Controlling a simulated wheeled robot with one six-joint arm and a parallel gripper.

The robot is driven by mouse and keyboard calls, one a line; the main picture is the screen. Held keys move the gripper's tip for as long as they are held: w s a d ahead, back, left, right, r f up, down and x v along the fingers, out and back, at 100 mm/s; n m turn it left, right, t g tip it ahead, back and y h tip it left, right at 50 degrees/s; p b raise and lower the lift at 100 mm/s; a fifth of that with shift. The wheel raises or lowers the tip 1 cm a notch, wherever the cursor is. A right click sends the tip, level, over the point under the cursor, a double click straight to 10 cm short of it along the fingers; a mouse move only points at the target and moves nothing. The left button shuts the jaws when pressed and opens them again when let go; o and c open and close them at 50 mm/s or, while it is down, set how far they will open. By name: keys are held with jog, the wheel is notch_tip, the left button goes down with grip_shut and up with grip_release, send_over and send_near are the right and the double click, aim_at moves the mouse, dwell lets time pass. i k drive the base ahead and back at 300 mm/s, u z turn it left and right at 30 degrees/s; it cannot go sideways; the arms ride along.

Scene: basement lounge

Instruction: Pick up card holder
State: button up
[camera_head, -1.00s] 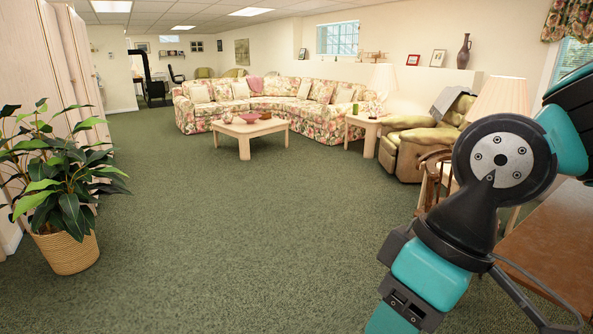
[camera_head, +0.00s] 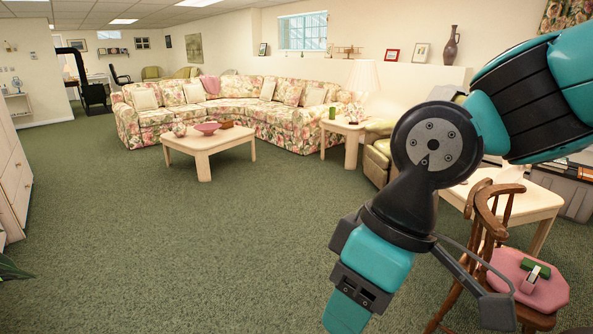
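I cannot make out a card holder for certain. A small brown item (camera_head: 227,125) sits on the coffee table (camera_head: 200,146) beside a pink bowl (camera_head: 207,128); it is too small to identify. A small green object (camera_head: 536,267) and a red and white one (camera_head: 530,282) lie on the pink seat cushion of a wooden chair at the lower right; I cannot tell what they are. My teal and black arm crosses the right side and hides part of the armchair and side table.
The wooden chair (camera_head: 482,232) stands close at the right, behind my arm. A pale table (camera_head: 535,195) is behind it. A floral sectional sofa (camera_head: 290,131) lines the back, with a lamp table (camera_head: 345,128) at its right end. Green carpet is open in the middle and left.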

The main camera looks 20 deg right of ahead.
aim_at(528, 287)
jog(key=i, duration=1)
jog(key=z, duration=1.65)
jog(key=i, duration=1.55)
